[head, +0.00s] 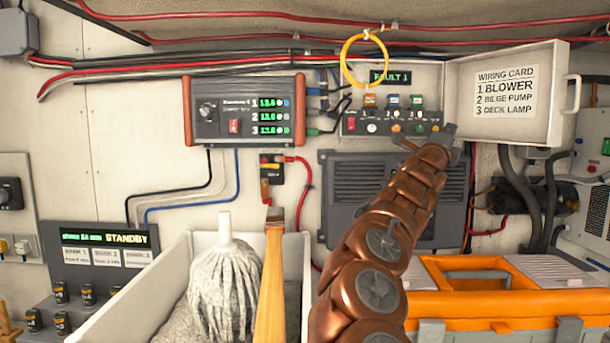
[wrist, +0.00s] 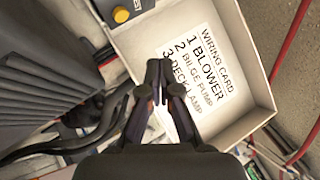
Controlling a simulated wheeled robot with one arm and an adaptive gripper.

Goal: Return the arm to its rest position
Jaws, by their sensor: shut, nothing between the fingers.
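My copper-coloured arm reaches up from the bottom of the head view toward the switch panel (head: 392,124) on the back wall. My gripper (head: 446,130) is at the arm's far end, small and partly hidden, near the panel's right end and below the open white lid (head: 510,125). In the wrist view my gripper (wrist: 158,66) is shut with its fingertips together and nothing between them. Behind the fingertips is the open lid with its wiring card (wrist: 205,65). I cannot tell whether the gripper touches the panel.
A yellow ring (head: 345,62) hangs above the panel beside the "FAULT 1" display (head: 390,77). A grey finned box (head: 340,200) is behind my arm. Below stand a white bin (head: 150,300) with a mop (head: 225,285) and an orange toolbox (head: 470,305). Red cables run overhead.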

